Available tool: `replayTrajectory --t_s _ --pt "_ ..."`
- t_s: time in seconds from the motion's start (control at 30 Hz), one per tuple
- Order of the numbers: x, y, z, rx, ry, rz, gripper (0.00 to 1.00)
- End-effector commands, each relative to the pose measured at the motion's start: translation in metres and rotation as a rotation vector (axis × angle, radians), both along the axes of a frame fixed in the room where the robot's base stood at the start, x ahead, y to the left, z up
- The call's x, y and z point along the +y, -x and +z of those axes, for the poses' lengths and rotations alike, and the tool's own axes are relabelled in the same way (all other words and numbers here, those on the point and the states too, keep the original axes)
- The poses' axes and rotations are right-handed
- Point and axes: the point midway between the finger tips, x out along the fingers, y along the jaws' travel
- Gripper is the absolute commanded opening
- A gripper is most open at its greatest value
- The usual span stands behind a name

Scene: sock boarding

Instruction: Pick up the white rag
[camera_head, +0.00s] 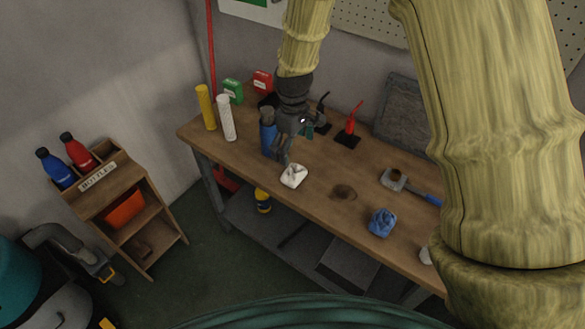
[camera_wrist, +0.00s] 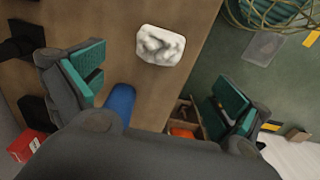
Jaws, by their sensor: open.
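The white rag (camera_head: 293,175) lies crumpled on the wooden workbench (camera_head: 310,203), close to its front edge. In the wrist view the rag (camera_wrist: 160,45) shows at the top middle, beyond the fingers and between their lines. My gripper (camera_head: 285,158) is above the bench, just behind and above the rag, and apart from it. A blue bottle (camera_head: 268,137) stands right beside my gripper and also shows low between the fingers in the wrist view (camera_wrist: 119,103).
A blue-handled tool (camera_head: 410,187) is farther right. White (camera_head: 226,118) and yellow (camera_head: 205,107) cylinders stand at the left end. A red tool (camera_head: 351,125) stands behind. A bottle shelf (camera_head: 125,215) is left of the bench.

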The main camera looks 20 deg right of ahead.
Motion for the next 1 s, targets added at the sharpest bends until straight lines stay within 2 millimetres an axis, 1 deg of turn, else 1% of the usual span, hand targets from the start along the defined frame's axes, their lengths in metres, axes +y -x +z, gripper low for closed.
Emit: replayTrajectory --t_s 0.07,0.13,0.3,0.5,0.83,1.0 --pt "-0.002 -0.001 0.001 0.001 0.001 0.001 1.0" --pt "-0.005 0.0 -0.004 0.003 0.0 -0.003 1.0" --pt "-0.01 0.003 -0.024 0.004 0.0 -0.011 1.0" --pt "-0.01 0.003 -0.044 0.004 0.0 -0.011 1.0" --pt "-0.009 0.002 -0.057 0.002 0.001 -0.01 1.0" --pt "-0.008 0.003 -0.072 0.003 0.0 -0.009 1.0"
